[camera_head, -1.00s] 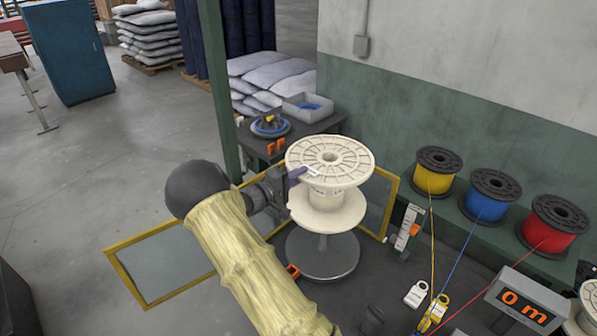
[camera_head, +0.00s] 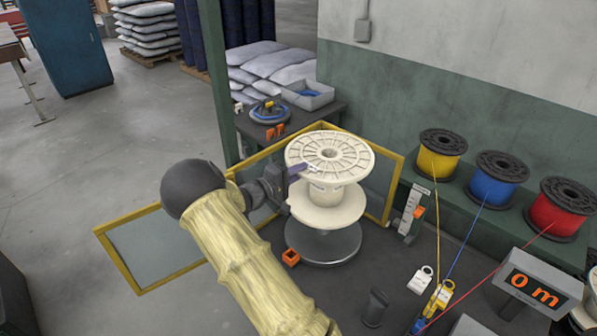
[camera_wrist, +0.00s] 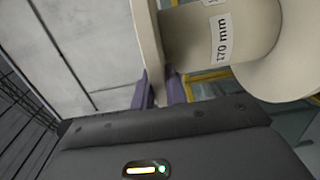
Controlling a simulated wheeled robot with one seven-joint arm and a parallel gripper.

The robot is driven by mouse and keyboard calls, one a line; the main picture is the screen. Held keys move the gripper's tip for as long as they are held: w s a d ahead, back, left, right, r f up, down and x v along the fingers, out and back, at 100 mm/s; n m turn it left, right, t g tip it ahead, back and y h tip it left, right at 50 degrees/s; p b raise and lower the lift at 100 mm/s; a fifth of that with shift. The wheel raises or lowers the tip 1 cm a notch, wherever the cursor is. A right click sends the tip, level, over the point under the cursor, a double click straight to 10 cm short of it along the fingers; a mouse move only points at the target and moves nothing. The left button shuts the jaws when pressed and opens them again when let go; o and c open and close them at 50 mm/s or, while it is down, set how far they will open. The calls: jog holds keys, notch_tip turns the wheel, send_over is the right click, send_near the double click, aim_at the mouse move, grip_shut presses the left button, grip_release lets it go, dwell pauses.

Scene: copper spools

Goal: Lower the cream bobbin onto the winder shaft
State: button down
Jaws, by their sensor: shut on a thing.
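The cream bobbin (camera_head: 333,191) is upright, with a ribbed top flange, a hole in its middle and a lower flange. My gripper (camera_head: 300,172) is shut on the left rim of its top flange. In the wrist view, the purple fingers of my gripper (camera_wrist: 160,85) pinch the flange, and the bobbin's core (camera_wrist: 215,40) carries a white label in mm. Below the bobbin is the grey round plate (camera_head: 325,246) of the winder. The lower flange hides much of the plate.
Yellow (camera_head: 442,155), blue (camera_head: 497,180) and red (camera_head: 562,208) wire spools stand on the right ledge. A display (camera_head: 540,285) reads 0 m. A yellow-framed guard (camera_head: 397,178) stands behind the bobbin. An upright scale (camera_head: 413,211) stands to its right, an orange block (camera_head: 290,257) at front left.

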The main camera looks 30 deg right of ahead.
jog(key=b, duration=1)
send_over(299, 213)
jog(key=shift+f, duration=5.7)
jog(key=shift+a+f+b, duration=0.25)
jog(key=shift+f+b, duration=0.35)
jog(key=shift+s+d+f+b, duration=0.1)
jog(key=shift+d+f+b, duration=0.05)
jog(key=shift+f+b, duration=0.4)
jog(key=shift+d+f+b, duration=0.15)
jog(key=shift+f+b, duration=0.25)
jog(key=shift+f, duration=0.2)
jog(key=shift+a+f, duration=0.1)
jog(key=shift+f, duration=0.1)
jog(key=shift+f+b, duration=0.4)
jog(key=shift+b, duration=0.3)
